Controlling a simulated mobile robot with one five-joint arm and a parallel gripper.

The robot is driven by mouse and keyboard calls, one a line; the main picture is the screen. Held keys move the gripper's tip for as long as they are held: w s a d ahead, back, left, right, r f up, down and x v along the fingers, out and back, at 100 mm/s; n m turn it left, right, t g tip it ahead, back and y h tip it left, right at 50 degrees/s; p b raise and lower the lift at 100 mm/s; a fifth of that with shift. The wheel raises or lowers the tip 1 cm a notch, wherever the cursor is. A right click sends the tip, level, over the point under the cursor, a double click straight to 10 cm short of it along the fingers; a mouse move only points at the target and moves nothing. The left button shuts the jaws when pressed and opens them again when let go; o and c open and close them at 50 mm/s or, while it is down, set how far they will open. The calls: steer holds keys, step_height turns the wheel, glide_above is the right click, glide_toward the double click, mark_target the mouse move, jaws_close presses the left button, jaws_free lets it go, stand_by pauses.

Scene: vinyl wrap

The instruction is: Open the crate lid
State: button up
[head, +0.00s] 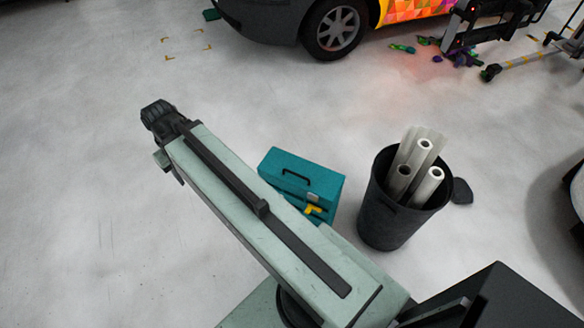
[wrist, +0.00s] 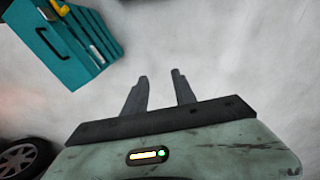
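A teal box with a dark handle (head: 300,180) stands on the floor right of my arm in the head view. It is the only crate-like thing in sight, and its top looks closed. A yellow piece (head: 314,209) shows at its front, and my arm hides part of its lower side. In the wrist view the teal box (wrist: 75,42) is at the upper left, cut by the frame edge. My gripper (wrist: 160,80) is open and empty, its two fingers apart over bare floor, away from the box. The head view does not show its fingers clearly.
A black bin (head: 378,212) with several white rolls stands close to the box's right. A car wheel (head: 336,29) is at the back, with scattered coloured scraps (head: 462,59) and a dark stand (head: 490,22) farther right. The floor left of my arm is clear.

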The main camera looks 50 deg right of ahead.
steer(key=d+f+y+b, duration=0.1)
steer(key=d+f+b, duration=0.5)
steer(key=d, duration=0.2)
steer(key=n+t+y+b, duration=0.2)
steer(key=n+t+b, duration=0.15)
steer(key=b, duration=1.75)
glide_above(292, 169)
steer(key=s+a, duration=0.3)
steer(key=shift+m, duration=0.35)
step_height(292, 169, down, 19)
steer(key=shift+d+f, duration=0.15)
steer(key=shift+p, duration=0.3)
jaws_close()
